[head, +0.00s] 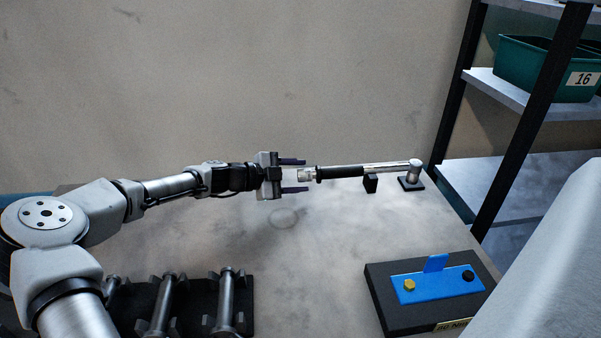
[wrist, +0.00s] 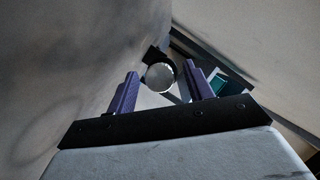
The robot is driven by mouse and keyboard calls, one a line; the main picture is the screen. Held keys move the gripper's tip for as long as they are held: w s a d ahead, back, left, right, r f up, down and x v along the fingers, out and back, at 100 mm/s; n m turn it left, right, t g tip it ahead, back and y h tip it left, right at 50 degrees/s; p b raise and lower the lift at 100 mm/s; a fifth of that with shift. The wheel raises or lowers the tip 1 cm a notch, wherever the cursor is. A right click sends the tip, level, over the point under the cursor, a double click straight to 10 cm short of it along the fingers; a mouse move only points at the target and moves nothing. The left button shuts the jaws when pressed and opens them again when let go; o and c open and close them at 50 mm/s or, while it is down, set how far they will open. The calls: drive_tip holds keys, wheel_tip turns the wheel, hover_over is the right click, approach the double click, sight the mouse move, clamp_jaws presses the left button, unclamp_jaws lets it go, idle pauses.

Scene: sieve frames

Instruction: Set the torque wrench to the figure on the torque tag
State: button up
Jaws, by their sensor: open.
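The torque wrench (head: 347,171) lies level above the table on a small black support and a black base at its head end, on the right. Its black grip and silver knurled end point left, toward my gripper (head: 293,175). My gripper is open, with its two purple fingers apart and the wrench's end just beyond or at the fingertips. In the wrist view, the round silver end of the wrench (wrist: 160,77) shows between the fingers of my gripper (wrist: 163,83), with a gap on each side.
A black block with a blue plate (head: 436,287), a yellow bolt and a black knob sits at the front right. A dark rack (head: 243,303) holds several metal rods at the front left. A shelf with a green bin (head: 537,68) marked 16 stands at the right.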

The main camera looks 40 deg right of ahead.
drive_tip(key=shift+s+d+f, duration=0.15)
drive_tip(key=shift+s+d, duration=0.05)
drive_tip(key=shift+d, duration=0.4)
drive_tip(key=c, duration=1)
drive_tip(key=shift+p, duration=0.5)
